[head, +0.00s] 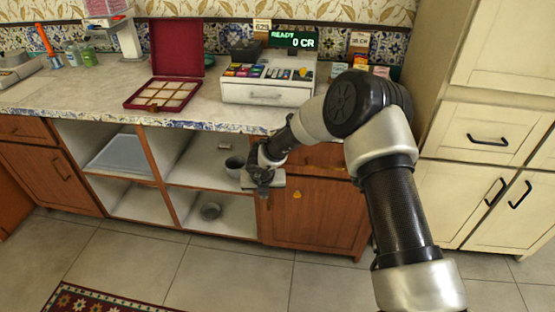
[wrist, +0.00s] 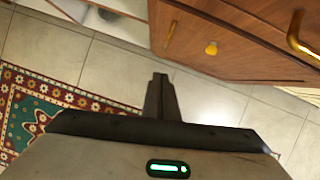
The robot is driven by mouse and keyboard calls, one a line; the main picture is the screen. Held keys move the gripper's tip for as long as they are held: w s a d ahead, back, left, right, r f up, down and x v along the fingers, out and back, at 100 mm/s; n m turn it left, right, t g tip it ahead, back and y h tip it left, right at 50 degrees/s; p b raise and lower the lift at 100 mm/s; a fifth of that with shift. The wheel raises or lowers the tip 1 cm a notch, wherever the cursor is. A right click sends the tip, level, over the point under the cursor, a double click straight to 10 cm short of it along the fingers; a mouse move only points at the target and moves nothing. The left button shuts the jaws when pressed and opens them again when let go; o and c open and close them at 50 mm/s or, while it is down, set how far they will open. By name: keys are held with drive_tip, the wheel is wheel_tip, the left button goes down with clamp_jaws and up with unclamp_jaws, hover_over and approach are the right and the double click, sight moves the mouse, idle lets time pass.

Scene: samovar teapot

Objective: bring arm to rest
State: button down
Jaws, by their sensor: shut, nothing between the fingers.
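My gripper (head: 263,186) hangs in front of the counter in the head view, fingers pointing down, beside the open shelves and the wooden cupboard door (head: 320,215). In the wrist view my gripper (wrist: 160,78) shows its fingers together, with only floor beneath them. It is shut and holds nothing. My arm reaches in from the right of the head view, bent at the elbow above the counter front.
The counter (head: 60,95) carries a cash register (head: 265,92) and an open red box (head: 165,93). Cream cabinets (head: 485,130) stand at right. A patterned rug (wrist: 45,95) lies on otherwise clear floor.

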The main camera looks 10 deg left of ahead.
drive_tip(key=w+d+r+n+t+y, duration=0.15)
drive_tip(key=r+n, duration=0.55)
drive_tip(key=r, duration=0.8)
drive_tip(key=w+d+r+n+t+y, duration=0.1)
drive_tip(key=d+r+n+t+y, duration=0.15)
drive_tip(key=r+n, duration=0.85)
drive_tip(key=s+d+r+n+g, duration=0.1)
drive_tip(key=s+d+r+n, duration=0.8)
drive_tip(key=s+r, duration=0.5)
drive_tip(key=s+d+f+n+g+h, duration=0.25)
drive_tip(key=s+d+n+h, duration=0.35)
drive_tip(key=s+d, duration=1.25)
wheel_tip(320, 180, up, 20)
drive_tip(key=s+a+y+p, duration=0.1)
drive_tip(key=a+p, duration=0.1)
drive_tip(key=p, duration=1.8)
drive_tip(key=shift+s+n+t, duration=0.15)
drive_tip(key=shift+n+t, duration=0.15)
drive_tip(key=shift+t, duration=0.05)
drive_tip(key=shift+r, duration=0.1)
